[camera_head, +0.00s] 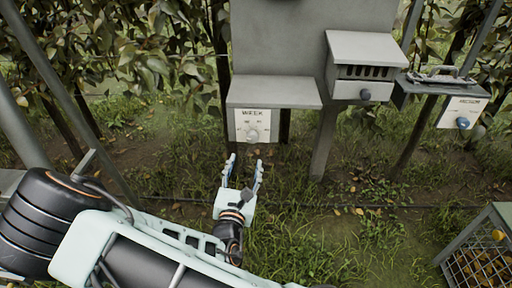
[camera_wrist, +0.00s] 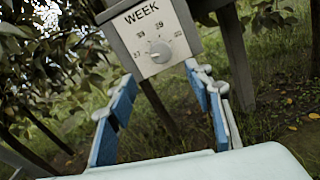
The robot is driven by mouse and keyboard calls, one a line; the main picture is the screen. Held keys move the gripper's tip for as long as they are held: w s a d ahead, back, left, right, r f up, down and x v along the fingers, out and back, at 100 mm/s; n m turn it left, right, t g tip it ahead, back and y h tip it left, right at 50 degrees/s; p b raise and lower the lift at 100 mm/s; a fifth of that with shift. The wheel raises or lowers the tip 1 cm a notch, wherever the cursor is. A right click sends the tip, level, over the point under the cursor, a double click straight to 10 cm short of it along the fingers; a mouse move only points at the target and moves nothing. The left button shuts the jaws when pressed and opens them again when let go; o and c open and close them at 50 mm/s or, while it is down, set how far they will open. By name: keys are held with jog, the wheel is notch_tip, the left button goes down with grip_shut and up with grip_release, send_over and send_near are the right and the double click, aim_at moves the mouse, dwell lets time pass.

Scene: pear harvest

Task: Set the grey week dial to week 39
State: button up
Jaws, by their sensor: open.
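The grey week dial (camera_head: 252,134) is a round knob on a white plate marked WEEK (camera_head: 253,124), below a grey box ledge. In the wrist view the dial (camera_wrist: 160,52) sits low on the plate, with small numbers around it; a 39 seems to stand at upper left and another at top right, but they are too small to read surely. Where the dial points is unclear. My gripper (camera_head: 244,164) is open and empty just below and in front of the plate, apart from the dial. Its blue-padded fingers (camera_wrist: 165,92) stand either side below the dial in the wrist view.
A grey hooded box with a knob (camera_head: 365,94) is to the right of the week panel. Farther right is another plate with a blue knob (camera_head: 463,122). A crate with yellow fruit (camera_head: 470,245) stands at lower right. Posts and leafy branches are behind.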

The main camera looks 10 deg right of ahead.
aim_at(252, 139)
jog(key=b+x, duration=0.1)
jog(key=x, duration=0.9)
jog(key=shift+w+d+b, duration=0.2)
jog(key=shift+w+b, duration=0.1)
jog(key=shift+b, duration=0.05)
jog(key=shift+c, duration=0.7)
jog(key=c, duration=1)
